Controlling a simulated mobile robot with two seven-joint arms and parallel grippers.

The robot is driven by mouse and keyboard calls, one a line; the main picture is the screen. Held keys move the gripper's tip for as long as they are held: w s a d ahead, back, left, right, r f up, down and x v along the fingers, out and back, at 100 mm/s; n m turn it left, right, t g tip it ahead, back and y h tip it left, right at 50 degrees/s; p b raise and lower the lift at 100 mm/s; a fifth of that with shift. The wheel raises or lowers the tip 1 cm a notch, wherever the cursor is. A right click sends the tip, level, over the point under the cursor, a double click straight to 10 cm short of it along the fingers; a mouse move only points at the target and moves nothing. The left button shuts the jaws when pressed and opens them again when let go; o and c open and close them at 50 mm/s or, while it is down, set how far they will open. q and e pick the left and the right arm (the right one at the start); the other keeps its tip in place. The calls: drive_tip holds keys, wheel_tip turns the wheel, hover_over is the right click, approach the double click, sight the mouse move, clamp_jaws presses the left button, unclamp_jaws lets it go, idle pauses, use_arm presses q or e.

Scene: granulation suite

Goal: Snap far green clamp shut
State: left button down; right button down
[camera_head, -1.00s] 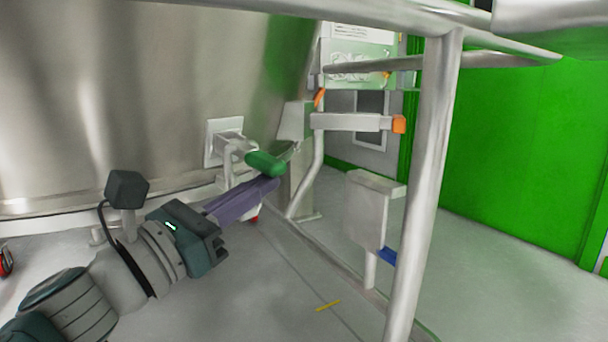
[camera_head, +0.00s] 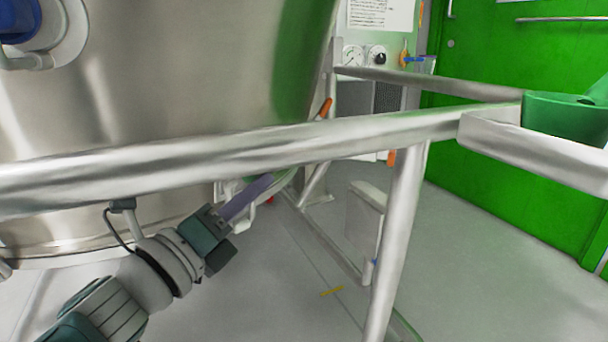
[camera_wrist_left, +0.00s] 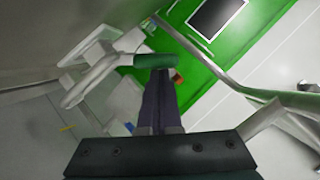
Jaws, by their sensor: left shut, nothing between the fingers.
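My left gripper (camera_head: 262,186) has long purple fingers, shut with nothing between them. In the left wrist view, the fingertips (camera_wrist_left: 160,76) are right below a rounded green clamp handle (camera_wrist_left: 155,61), touching or almost touching it. The handle sits at the end of a pale curved clamp arm (camera_wrist_left: 85,88) beside the steel vessel. In the head view a metal rail hides most of this clamp; a bit of green (camera_head: 286,178) shows by the fingertips. I cannot tell whether the clamp is fully closed. My right gripper is not in view.
A steel rail (camera_head: 280,147) crosses in front of my left arm, with an upright post (camera_head: 397,240) to the right. The large steel vessel (camera_head: 180,80) fills the left. A green object (camera_head: 560,118) is at the right rail. Floor is open beyond the post.

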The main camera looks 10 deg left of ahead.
use_arm(q)
drive_tip(key=shift+w+a+r+n+p, duration=0.1)
drive_tip(key=shift+r+n+p, duration=0.3)
drive_tip(key=shift+n, duration=0.1)
drive_tip(key=shift+w+a+r+n+p, duration=0.1)
drive_tip(key=shift+r+n+p, duration=0.25)
drive_tip(key=shift+n, duration=0.15)
drive_tip(key=shift+a+r+p, duration=0.1)
drive_tip(key=shift+a+p, duration=0.05)
drive_tip(key=shift+p, duration=0.15)
